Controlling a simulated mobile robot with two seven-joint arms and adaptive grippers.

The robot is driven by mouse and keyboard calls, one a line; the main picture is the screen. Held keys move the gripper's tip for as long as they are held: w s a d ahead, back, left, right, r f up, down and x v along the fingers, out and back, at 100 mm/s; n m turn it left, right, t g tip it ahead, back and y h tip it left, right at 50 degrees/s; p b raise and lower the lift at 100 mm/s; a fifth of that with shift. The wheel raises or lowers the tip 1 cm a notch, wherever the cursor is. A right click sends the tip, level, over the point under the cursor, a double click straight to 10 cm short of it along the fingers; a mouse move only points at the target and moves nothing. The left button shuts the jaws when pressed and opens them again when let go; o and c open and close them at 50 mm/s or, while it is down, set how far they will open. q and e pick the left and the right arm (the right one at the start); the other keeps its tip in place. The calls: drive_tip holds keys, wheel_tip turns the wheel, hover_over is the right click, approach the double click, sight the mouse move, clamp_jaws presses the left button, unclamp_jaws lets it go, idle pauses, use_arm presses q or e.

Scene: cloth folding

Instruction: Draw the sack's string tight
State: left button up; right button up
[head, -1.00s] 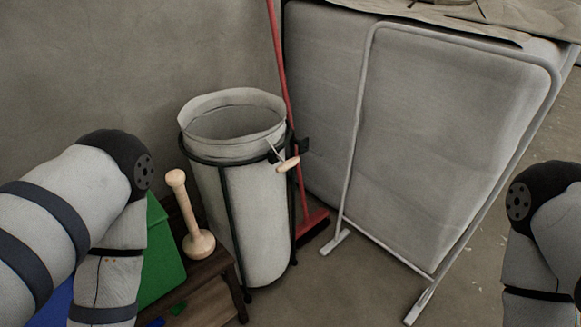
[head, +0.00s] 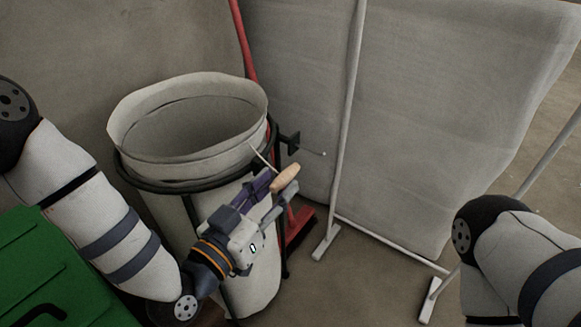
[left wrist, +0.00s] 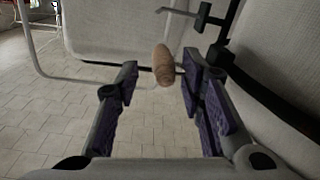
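The off-white sack (head: 235,157) stands open-mouthed in a black ring stand (head: 150,187). A thin string (head: 262,158) runs from its rim to a wooden toggle handle (head: 285,178). My left gripper (head: 273,191) is just below the handle, in front of the sack's right side. In the left wrist view the fingers of my left gripper (left wrist: 158,78) are open, and the handle (left wrist: 163,66) shows between them near the tips, with no clear contact. My right gripper is out of view; only part of that arm shows at the right.
A black bracket (head: 290,140) sticks out from the stand beside the sack's rim. A red broom (head: 298,225) leans behind. A grey panel with a metal frame (head: 345,130) stands to the right. A green box (head: 60,265) is at lower left.

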sight(296, 164)
use_arm(q)
drive_tip(key=x, duration=0.6)
drive_tip(key=shift+w+f, duration=0.1)
drive_tip(key=shift+w, duration=0.05)
clamp_jaws()
